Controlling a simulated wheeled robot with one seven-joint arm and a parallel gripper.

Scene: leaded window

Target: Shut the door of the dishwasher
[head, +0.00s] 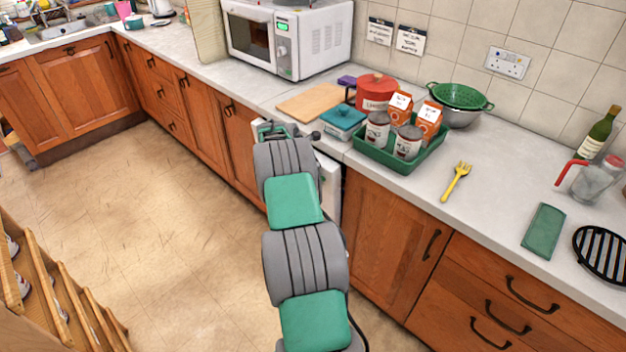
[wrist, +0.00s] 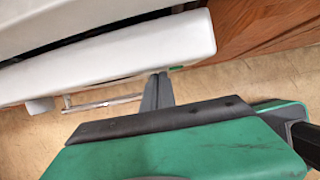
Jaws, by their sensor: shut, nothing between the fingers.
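The white dishwasher (head: 331,190) is under the counter in the head view, mostly hidden behind my arm. In the wrist view its white door (wrist: 110,62) runs across the upper left, with a dark gap along its far side, so it looks partly open. A thin metal bar handle (wrist: 105,102) shows along the door's near side. My gripper (wrist: 157,88) is shut and empty, its narrow fingers at the door's near edge, right of the handle. I cannot tell whether they touch it. In the head view the fingers are hidden behind my arm.
The counter above holds a green tray (head: 372,162) with jars and cartons, a chopping board (head: 308,103) and a microwave (head: 290,40). Wooden cabinets (head: 390,240) flank the dishwasher. A wooden rack (head: 60,285) stands at lower left. The floor (head: 150,210) between is clear.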

